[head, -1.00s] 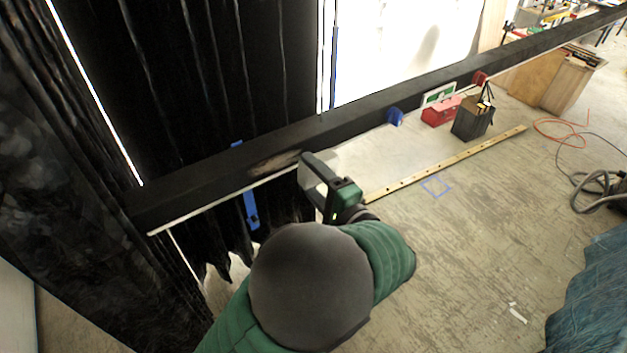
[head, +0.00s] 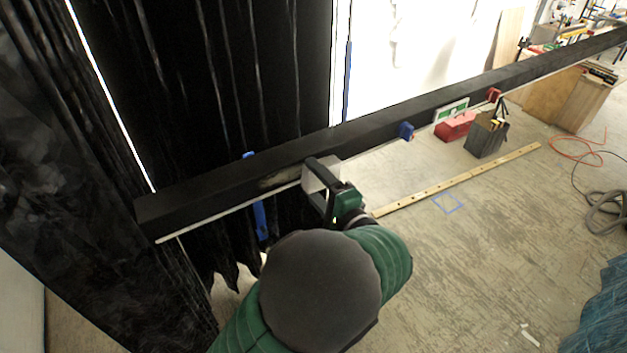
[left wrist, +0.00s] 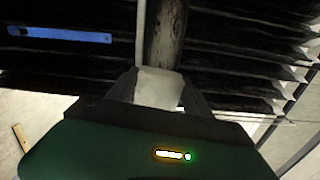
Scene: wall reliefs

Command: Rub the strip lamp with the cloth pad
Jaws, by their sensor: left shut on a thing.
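A thin white strip, which looks like the strip lamp (head: 215,216), runs along the lower edge of a long black beam. It also shows as a pale line in the left wrist view (left wrist: 140,35). My left gripper (head: 320,176) is at the beam, to the right of a worn patch. It is shut on the pale cloth pad (left wrist: 158,88), which also shows in the head view (head: 322,172). In the left wrist view the pad overlaps the beam and the strip's end; I cannot tell whether it touches. My right gripper is not in view.
The black beam (head: 230,180) crosses the view diagonally. Blue clamps (head: 406,131) and a red clamp (head: 494,95) sit on it. Black curtains (head: 250,80) hang behind.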

